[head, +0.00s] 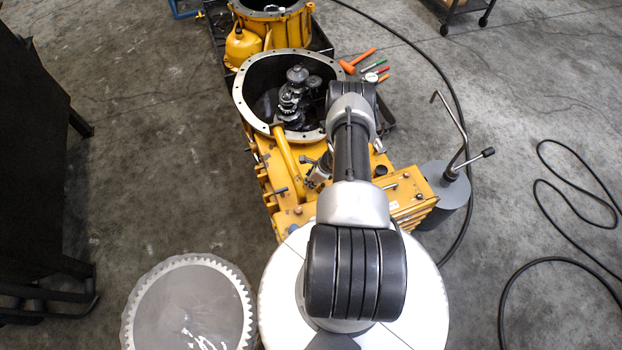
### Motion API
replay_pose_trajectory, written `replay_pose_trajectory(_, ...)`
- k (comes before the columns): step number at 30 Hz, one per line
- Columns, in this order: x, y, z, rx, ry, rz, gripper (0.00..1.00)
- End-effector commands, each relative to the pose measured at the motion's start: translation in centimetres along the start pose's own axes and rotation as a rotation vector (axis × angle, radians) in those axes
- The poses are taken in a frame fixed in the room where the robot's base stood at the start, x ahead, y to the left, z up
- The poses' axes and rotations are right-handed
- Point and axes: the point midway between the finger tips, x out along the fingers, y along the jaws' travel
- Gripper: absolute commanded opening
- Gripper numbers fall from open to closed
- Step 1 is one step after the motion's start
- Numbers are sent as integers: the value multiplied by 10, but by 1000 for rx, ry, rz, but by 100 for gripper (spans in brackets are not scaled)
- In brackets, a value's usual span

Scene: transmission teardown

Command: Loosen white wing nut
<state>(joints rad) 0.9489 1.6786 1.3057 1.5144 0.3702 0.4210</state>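The yellow transmission housing (283,181) lies on the floor in the middle of the head view, with its round flanged opening at the far end. Dark gears and shafts (293,98) show inside that opening. I cannot make out a white wing nut; it is too small or hidden behind my arm. My arm reaches forward over the right part of the housing. A small dark and silver part (319,171) just left of the arm, close above the housing, looks like my gripper. Its fingertips are not clear, and I cannot see whether it touches or holds anything.
A large toothed ring gear (133,312) lies at the lower left. A grey cylinder with a bent metal rod (446,188) stands right of the housing. An orange hammer (357,62) and small tools lie beyond it. Black cable (510,268) crosses the right floor. A dark bench (40,150) stands left.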

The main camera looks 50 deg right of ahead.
Motion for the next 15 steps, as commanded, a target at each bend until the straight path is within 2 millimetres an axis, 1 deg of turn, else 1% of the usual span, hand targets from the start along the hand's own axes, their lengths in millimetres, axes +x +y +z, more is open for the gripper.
replay_pose_trajectory(1, 0, 0, 0, 0, 0, 0, 20)
replay_pose_trajectory(10, 0, 0, 0, 0, 0, 0, 0)
replay_pose_trajectory(15, 0, 0, 0, 0, 0, 0, 0)
